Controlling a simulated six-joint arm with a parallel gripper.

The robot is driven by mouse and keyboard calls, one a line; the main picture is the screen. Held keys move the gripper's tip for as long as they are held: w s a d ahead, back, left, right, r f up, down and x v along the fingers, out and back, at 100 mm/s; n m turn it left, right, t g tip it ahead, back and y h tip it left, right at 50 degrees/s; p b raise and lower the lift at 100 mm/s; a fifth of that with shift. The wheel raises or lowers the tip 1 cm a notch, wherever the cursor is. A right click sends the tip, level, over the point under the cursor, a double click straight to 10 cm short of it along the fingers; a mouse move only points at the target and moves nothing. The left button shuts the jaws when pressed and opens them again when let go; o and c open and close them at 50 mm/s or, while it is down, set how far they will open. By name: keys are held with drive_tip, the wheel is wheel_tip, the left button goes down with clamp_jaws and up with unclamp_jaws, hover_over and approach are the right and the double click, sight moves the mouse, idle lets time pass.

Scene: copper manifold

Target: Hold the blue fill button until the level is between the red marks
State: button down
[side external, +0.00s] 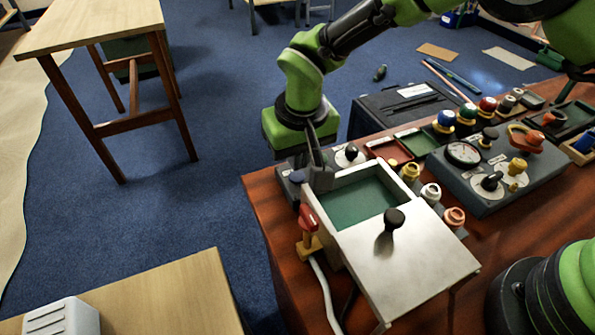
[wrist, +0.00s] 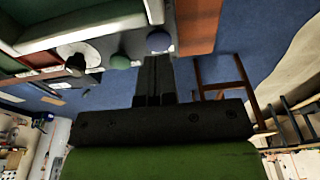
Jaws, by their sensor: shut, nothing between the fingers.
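The blue button (side external: 297,177) sits on a dark panel at the left end of the tank, and shows in the wrist view (wrist: 158,41). My gripper (side external: 320,184) points down beside it, over the tank's back left corner. Its fingers are together and empty. In the wrist view the fingertips (wrist: 157,58) are just at the blue button's near edge; I cannot tell whether they touch it. The tank (side external: 320,218) has pale walls and a green interior (side external: 362,200). I cannot make out a liquid level or red marks.
A metal lid (side external: 420,262) with a black knob (side external: 394,218) covers the tank's front part. A red-handled valve (side external: 307,222) stands at its left side. A green button (wrist: 120,61) is beside the blue one. Yellow, white and orange fittings (side external: 431,192) line the right side.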

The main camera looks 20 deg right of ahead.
drive_tip(key=shift+r, duration=2.65)
wheel_tip(320, 180, up, 10)
drive_tip(key=m+y, duration=0.1)
hover_over(298, 175)
drive_tip(key=s+d, duration=0.2)
drive_tip(key=d, duration=0.4)
drive_tip(key=s+d+r+m+t, duration=0.1)
drive_tip(key=s+d+r+t, duration=0.1)
drive_tip(key=s+d+r, duration=0.4)
drive_tip(key=s+d+r+m+t, duration=0.1)
drive_tip(key=s+d, duration=0.2)
drive_tip(key=s, duration=0.4)
drive_tip(key=s+d+r+m+t+y, duration=0.1)
drive_tip(key=s+d+t, duration=0.1)
drive_tip(key=s+d, duration=0.2)
drive_tip(key=s, duration=0.3)
drive_tip(key=shift+r, duration=0.3)
drive_tip(key=shift+w, duration=0.1)
